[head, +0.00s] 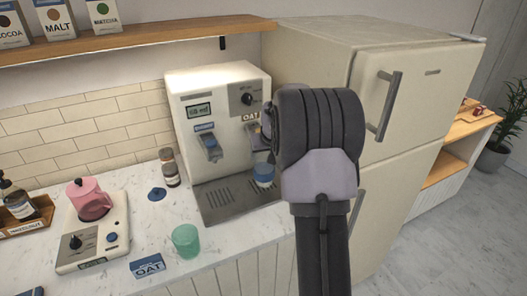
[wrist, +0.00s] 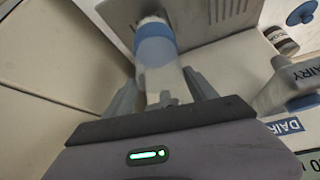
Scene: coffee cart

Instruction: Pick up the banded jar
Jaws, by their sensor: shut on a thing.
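The banded jar (wrist: 158,52) is pale with a blue band and sits between the two fingers of my gripper (wrist: 163,92) in the wrist view. My gripper is shut on it, one finger on each side. In the head view the jar (head: 263,173) shows low at the machine's right spout, over the drip tray (head: 222,205). I cannot tell whether it touches the tray. My dark arm stands in front and to the right of it there, and hides the fingers.
The dispenser machine (head: 190,90) stands close behind the jar, with a tall fridge (head: 400,150) to the right. A green cup (head: 186,240), an OAT box (head: 147,266), a brown shaker (head: 169,168) and a hotplate (head: 95,245) with a pink pot (head: 90,203) stand on the counter.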

